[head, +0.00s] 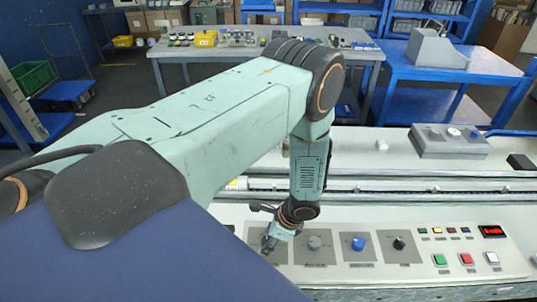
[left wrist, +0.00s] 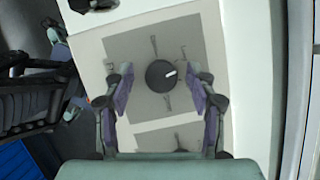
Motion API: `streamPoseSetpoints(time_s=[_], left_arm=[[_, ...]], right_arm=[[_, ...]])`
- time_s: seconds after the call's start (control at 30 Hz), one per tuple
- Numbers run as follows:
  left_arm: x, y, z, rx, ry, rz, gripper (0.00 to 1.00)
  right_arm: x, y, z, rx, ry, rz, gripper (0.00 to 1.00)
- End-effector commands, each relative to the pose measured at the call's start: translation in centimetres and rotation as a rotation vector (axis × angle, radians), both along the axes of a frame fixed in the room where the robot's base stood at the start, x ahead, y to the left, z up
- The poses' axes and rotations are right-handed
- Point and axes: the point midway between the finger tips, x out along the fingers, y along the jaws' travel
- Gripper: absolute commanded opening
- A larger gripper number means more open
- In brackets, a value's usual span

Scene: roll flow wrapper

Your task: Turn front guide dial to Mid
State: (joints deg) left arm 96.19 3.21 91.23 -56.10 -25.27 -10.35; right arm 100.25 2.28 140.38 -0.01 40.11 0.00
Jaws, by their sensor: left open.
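My left gripper (head: 268,244) reaches down to the leftmost dial plate (head: 283,256) of the machine's front panel. In the left wrist view the open gripper (left wrist: 160,90) has one finger on each side of a round black dial (left wrist: 157,76), with gaps on both sides. The dial's white mark points right and slightly up. It sits on a grey plate (left wrist: 130,48) with tick lines and labels too small to read. In the head view the gripper hides this dial. I cannot read which dial is the front guide. My right gripper is not in view.
Further right are a green button (head: 439,259), a red button (head: 466,259) and a red display (head: 492,231). A rail (head: 400,186) runs behind the panel.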

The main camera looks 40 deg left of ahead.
Motion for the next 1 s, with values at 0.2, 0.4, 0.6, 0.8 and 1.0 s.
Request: streamPoseSetpoints(time_s=[0.2, 0.4, 0.6, 0.8, 1.0], left_arm=[[0.10, -0.04, -0.04, 0.000, -0.001, 0.000, 0.57], [0.09, -0.04, -0.03, 0.000, -0.001, 0.000, 0.40], [0.07, -0.03, -0.03, 0.000, -0.001, 0.000, 0.23], [0.07, -0.04, -0.02, 0.000, -0.001, 0.000, 0.06], [0.11, -0.10, -0.01, -0.001, -0.002, -0.009, 0.03]], right_arm=[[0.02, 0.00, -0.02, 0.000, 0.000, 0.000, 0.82], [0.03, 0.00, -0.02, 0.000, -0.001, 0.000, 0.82], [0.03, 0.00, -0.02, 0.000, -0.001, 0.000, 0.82], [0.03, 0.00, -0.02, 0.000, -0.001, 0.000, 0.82], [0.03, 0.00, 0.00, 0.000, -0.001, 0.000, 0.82]])
